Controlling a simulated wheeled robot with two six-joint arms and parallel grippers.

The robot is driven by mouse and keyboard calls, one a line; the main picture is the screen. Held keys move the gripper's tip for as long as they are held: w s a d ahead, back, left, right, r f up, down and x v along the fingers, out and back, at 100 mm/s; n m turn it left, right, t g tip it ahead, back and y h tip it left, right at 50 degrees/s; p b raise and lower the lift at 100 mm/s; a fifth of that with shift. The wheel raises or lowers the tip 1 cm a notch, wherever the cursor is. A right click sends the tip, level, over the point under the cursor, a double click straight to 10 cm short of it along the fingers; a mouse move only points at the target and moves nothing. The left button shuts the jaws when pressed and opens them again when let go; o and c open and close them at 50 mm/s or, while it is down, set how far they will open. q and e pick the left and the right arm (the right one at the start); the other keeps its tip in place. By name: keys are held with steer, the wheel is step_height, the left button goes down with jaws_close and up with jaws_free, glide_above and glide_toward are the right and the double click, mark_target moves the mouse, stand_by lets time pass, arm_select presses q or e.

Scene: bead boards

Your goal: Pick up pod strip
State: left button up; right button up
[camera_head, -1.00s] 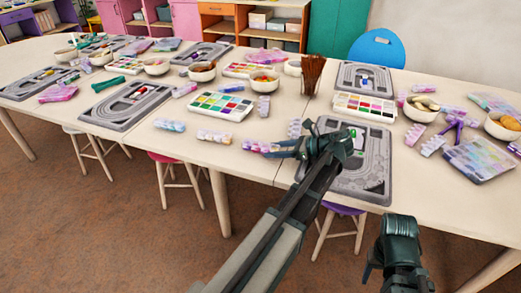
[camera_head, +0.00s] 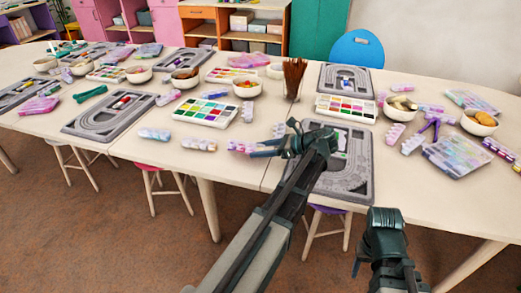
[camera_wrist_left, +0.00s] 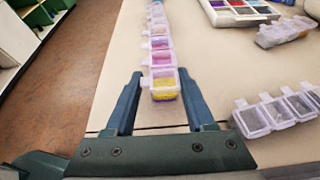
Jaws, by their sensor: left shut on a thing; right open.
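A pale translucent pod strip with pink and yellow contents lies near the table's front edge. In the head view its left end (camera_head: 238,146) shows, and the rest is behind my gripper. My left gripper (camera_head: 262,149) comes in from the right along the table and is shut on this strip. In the left wrist view the strip's near pod (camera_wrist_left: 163,84) sits between the two fingers (camera_wrist_left: 158,100), at table height. My right gripper (camera_head: 362,262) is open and hangs in front of the table, away from the strips.
Other pod strips (camera_head: 198,144) (camera_head: 155,134) lie in line to the left. A grey bead board (camera_head: 352,188) is under and behind my left wrist. A paint palette (camera_head: 205,111), a bowl (camera_head: 247,88) and a brush cup (camera_head: 293,88) stand farther back.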

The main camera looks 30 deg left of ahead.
arm_select(q)
steer(key=shift+r+p, duration=0.5)
steer(key=shift+r, duration=0.35)
steer(key=s, duration=1.6)
step_height(320, 180, up, 9)
steer(key=p, duration=0.8)
steer(key=shift+a+f+p, duration=0.15)
steer(key=shift+a+p, duration=0.15)
steer(key=shift+a, duration=0.05)
